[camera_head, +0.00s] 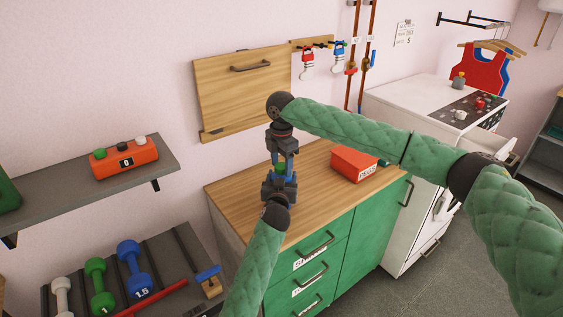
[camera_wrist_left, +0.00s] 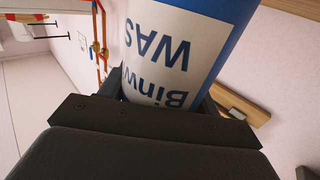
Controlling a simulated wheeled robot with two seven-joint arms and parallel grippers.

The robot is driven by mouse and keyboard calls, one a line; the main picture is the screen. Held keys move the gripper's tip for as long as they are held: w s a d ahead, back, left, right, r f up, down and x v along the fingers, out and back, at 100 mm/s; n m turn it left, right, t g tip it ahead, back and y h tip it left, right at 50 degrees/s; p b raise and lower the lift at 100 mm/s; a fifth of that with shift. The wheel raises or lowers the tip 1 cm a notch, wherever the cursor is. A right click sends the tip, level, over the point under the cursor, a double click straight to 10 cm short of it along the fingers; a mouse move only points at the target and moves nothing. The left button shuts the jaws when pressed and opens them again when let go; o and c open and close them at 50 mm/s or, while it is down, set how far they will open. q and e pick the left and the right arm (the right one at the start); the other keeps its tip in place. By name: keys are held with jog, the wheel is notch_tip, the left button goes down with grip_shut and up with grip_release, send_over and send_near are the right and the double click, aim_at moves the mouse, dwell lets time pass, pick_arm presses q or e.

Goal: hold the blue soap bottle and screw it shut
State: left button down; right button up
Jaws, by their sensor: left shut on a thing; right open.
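The blue soap bottle (camera_wrist_left: 222,30) has a white label with dark blue letters, upside down in the left wrist view. My left gripper (camera_head: 279,182) is shut on it, above the wooden counter. The jaws (camera_wrist_left: 165,108) are around the labelled part in the left wrist view. My right gripper (camera_head: 282,152) points down from right above, open, with its fingers close to the bottle's upper end. Small green and blue patches show between the two grippers in the head view. I cannot tell whether the right fingers touch the bottle or its cap.
The wooden counter (camera_head: 318,180) has green drawers below. A red box (camera_head: 354,164) stands on its right part. A wooden panel (camera_head: 243,88) hangs on the wall behind. A shelf with an orange box (camera_head: 124,158) and a dumbbell rack (camera_head: 160,262) are at left.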

jog(key=c, duration=1)
jog(key=m, duration=0.9)
jog(key=shift+a+f+m, duration=0.1)
jog(key=shift+m, duration=0.3)
jog(key=m, duration=0.5)
jog(key=shift+m, duration=0.4)
jog(key=m, duration=0.5)
jog(key=shift+m, duration=0.3)
jog(key=o, duration=1.2)
jog(key=shift+c, duration=0.2)
notch_tip(320, 180, up, 12)
